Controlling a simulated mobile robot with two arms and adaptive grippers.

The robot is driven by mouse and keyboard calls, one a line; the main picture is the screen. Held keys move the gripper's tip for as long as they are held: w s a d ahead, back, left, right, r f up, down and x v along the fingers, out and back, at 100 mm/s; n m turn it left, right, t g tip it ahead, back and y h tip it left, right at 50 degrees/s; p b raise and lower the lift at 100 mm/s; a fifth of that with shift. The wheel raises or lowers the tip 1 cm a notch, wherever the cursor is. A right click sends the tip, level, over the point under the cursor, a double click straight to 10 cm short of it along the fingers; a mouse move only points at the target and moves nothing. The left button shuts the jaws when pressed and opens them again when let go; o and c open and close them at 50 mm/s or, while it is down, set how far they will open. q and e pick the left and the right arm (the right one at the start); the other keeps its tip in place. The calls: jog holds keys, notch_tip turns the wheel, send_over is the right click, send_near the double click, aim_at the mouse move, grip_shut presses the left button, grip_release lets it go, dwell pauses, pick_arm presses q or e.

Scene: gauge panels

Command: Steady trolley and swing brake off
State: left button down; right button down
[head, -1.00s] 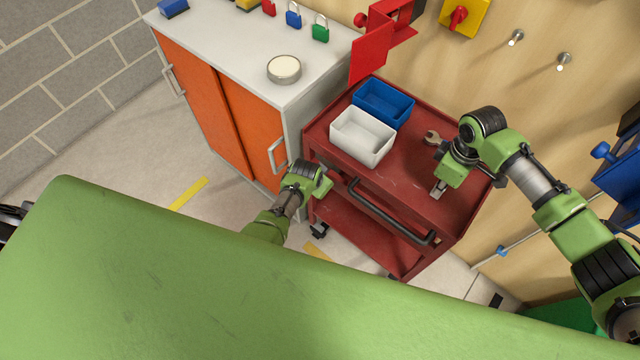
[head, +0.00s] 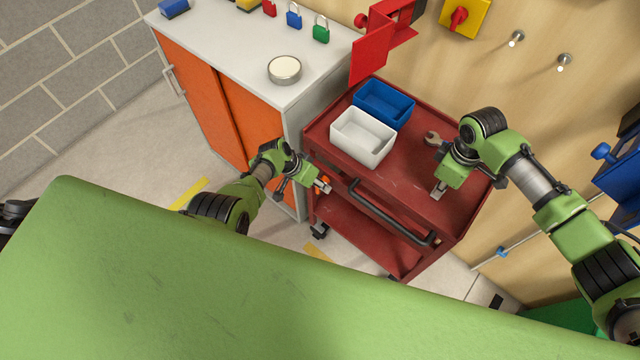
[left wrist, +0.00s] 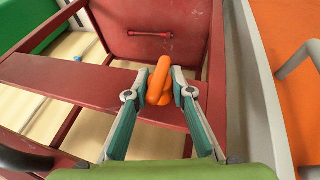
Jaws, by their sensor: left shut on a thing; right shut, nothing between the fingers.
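The red trolley (head: 405,185) stands beside the cabinet, with a dark push handle (head: 385,207) along its near side. An orange brake lever (head: 325,180) shows at its left corner. My left gripper (head: 324,187) is at that corner. In the left wrist view, its fingers are closed on the orange brake lever (left wrist: 158,82), in front of the red trolley frame (left wrist: 75,80). My right gripper (head: 438,191) is shut with nothing between its fingers, pointing down at the trolley's top near its right part. I cannot tell whether its tips touch the top.
A white bin (head: 362,136) and a blue bin (head: 384,104) sit on the trolley top, with a wrench (head: 432,138) near my right wrist. An orange-doored cabinet (head: 225,105) stands close on the left. Floor left of the trolley is clear.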

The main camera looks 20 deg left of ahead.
pick_arm(q)
jog(key=c, duration=2.9)
grip_release()
jog(key=shift+s+f+h, duration=0.15)
jog(key=shift+s+h, duration=0.15)
jog(key=shift+h, duration=0.1)
pick_arm(e)
jog(key=shift+f, duration=0.25)
pick_arm(q)
jog(key=o, duration=1.2)
pick_arm(e)
jog(key=shift+s, duration=0.1)
jog(key=shift+r, duration=0.1)
pick_arm(q)
jog(key=shift+w, duration=0.15)
jog(key=shift+a+r, duration=0.4)
jog(key=shift+r, duration=0.3)
jog(key=v, duration=1)
jog(key=shift+s+r, duration=0.25)
jog(key=shift+r, duration=0.1)
